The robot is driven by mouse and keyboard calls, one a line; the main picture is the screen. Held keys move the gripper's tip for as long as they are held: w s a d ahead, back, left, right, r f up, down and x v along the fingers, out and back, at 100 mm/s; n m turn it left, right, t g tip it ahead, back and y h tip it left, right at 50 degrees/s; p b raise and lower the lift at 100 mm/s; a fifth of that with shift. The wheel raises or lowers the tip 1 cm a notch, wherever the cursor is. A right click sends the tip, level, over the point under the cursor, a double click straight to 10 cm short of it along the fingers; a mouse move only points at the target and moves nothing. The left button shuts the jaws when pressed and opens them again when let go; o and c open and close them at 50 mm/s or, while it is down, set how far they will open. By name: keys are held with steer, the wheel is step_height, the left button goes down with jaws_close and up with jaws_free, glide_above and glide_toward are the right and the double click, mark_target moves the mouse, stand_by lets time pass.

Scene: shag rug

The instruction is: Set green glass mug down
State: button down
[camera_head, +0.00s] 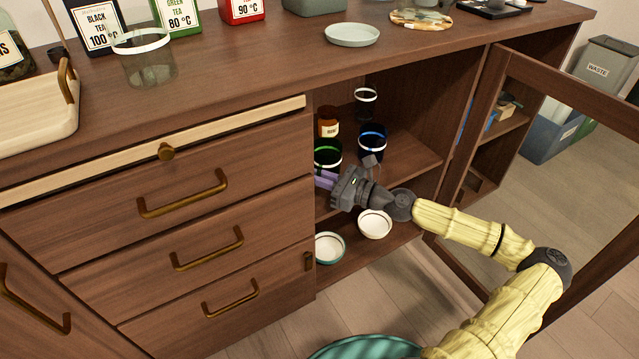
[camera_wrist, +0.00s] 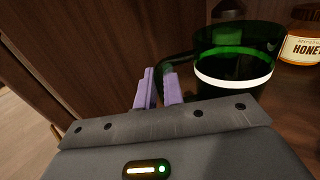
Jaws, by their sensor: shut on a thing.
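The green glass mug (camera_head: 327,155) is inside the open cabinet, at the left of the upper shelf level. It is dark green with a white band, and it appears upright. The wrist view shows the mug (camera_wrist: 236,58) ahead and to the right, with its handle (camera_wrist: 172,62) toward my gripper. My gripper (camera_wrist: 160,88) has purple fingers shut on the handle. In the head view my gripper (camera_head: 325,180) reaches in from the right, just below the mug. The mug's base is hidden, so I cannot tell whether it touches the shelf.
A blue-rimmed dark mug (camera_head: 372,140) stands right of the green mug. A honey jar (camera_head: 328,124) and a clear glass (camera_head: 366,102) are behind. Two bowls (camera_head: 330,247) (camera_head: 375,224) sit on the lower level. The open glass door (camera_head: 480,150) stands at the right.

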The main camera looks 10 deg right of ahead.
steer(key=shift+f, duration=0.3)
steer(key=c, duration=1.5)
jaws_free()
steer(key=shift+r, duration=0.15)
steer(key=p+v, duration=0.5)
steer(key=v, duration=0.7)
steer(key=shift+s, duration=0.1)
